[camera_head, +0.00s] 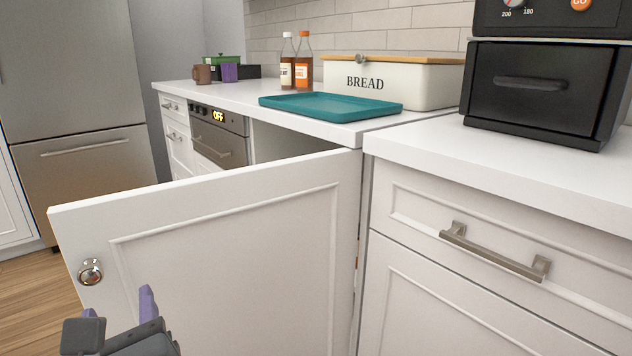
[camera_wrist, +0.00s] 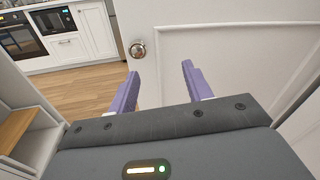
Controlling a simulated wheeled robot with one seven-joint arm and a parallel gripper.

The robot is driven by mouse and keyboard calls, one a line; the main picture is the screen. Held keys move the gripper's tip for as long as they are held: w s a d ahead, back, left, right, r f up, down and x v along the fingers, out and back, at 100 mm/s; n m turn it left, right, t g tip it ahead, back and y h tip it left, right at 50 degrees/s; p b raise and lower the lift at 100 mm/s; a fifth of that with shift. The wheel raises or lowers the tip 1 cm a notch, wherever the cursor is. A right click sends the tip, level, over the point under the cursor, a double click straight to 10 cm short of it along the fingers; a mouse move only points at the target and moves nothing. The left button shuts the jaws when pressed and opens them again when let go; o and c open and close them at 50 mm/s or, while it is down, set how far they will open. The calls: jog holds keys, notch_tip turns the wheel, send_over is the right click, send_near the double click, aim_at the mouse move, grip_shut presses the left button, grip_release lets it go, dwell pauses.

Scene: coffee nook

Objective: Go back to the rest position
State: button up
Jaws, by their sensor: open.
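My gripper (camera_head: 140,310) shows at the bottom left in the head view, in front of the open white cabinet door (camera_head: 225,260). In the wrist view my gripper (camera_wrist: 158,85) has its two purple fingers spread apart with nothing between them. The round metal knob (camera_head: 90,271) is on the door near its free edge. The knob also shows in the wrist view (camera_wrist: 137,49), beyond the fingers and apart from them. The door stands swung out from the counter. Most of my arm is out of view.
A teal tray (camera_head: 330,107), a bread box (camera_head: 405,84) and two bottles (camera_head: 296,62) stand on the white counter. A black oven (camera_head: 540,90) is at the right. A drawer handle (camera_head: 495,251) sticks out below. Wooden floor (camera_head: 30,300) is clear at left.

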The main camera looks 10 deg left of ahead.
jog(key=w+d+f+m+g+h+p, duration=0.15)
jog(key=w+d+m+h, duration=0.25)
jog(key=d+m, duration=0.4)
jog(key=w+d+f+m+h, duration=0.2)
jog(key=w+d+m+h, duration=0.3)
jog(key=d, duration=0.5)
jog(key=w+d+f+m+g+h, duration=0.15)
jog(key=w+d+m+h, duration=0.25)
jog(key=d+m, duration=0.45)
jog(key=s+d+f+m+g+y+p, duration=0.1)
jog(key=s+d+f+m+g, duration=0.1)
jog(key=d+m, duration=0.5)
jog(key=s+d+f+m+g+y+p, duration=0.1)
jog(key=s+d+f+m+g, duration=0.2)
jog(key=s+d+m, duration=0.4)
jog(key=f+m, duration=0.1)
jog(key=m, duration=0.8)
jog(key=shift+s+d+f+g+y, duration=0.15)
jog(key=shift+d+f+g+y, duration=0.15)
jog(key=shift+d+f, duration=0.05)
